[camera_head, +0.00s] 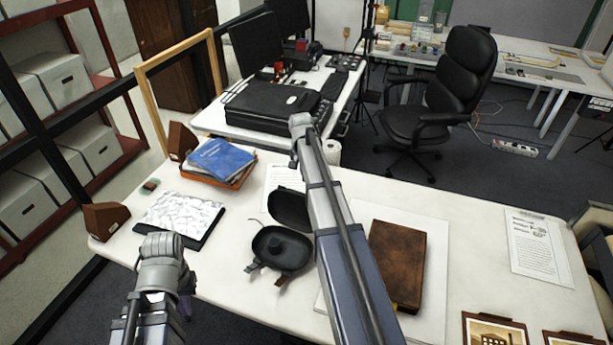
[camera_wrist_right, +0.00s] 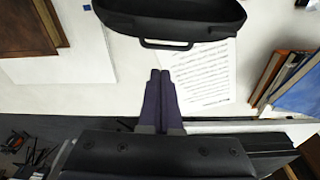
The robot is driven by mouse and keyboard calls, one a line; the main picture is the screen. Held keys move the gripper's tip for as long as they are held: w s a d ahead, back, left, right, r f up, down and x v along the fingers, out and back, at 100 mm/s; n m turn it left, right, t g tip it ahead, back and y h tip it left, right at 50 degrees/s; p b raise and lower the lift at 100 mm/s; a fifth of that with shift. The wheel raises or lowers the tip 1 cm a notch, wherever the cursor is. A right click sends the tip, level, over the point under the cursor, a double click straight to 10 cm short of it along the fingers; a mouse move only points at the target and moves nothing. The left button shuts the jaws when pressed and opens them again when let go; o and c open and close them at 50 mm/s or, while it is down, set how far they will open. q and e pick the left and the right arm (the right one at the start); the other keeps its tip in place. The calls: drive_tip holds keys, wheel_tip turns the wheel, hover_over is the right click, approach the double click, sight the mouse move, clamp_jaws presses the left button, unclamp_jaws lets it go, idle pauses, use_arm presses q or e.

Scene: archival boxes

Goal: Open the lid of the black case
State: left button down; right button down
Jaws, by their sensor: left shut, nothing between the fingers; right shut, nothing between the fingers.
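The small black case (camera_head: 280,253) sits on the near white table. Its lid (camera_head: 288,208) stands raised at the far side of the base, and a dark shape shows inside the open base. My right arm hides the lid's right part. In the right wrist view, the lid (camera_wrist_right: 170,18) is at the top, with a thin handle (camera_wrist_right: 166,44) on its near edge. My right gripper (camera_wrist_right: 160,74) is shut and empty, apart from the handle. My left gripper (camera_head: 163,246) is over the table's front left, apart from the case; its fingers are mostly hidden.
A brown book (camera_head: 398,262) lies right of the case, and a white textured pad (camera_head: 180,218) lies left. Blue books (camera_head: 222,158) rest in an orange tray behind. A large black box (camera_head: 270,108) is on the back desk.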

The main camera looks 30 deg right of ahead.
drive_tip(key=r+p, duration=0.2)
drive_tip(key=r, duration=0.1)
drive_tip(key=r+p, duration=0.1)
drive_tip(key=shift+s+a+r+p, duration=0.25)
drive_tip(key=shift+a+r+p, duration=0.05)
drive_tip(key=shift+a+r, duration=0.05)
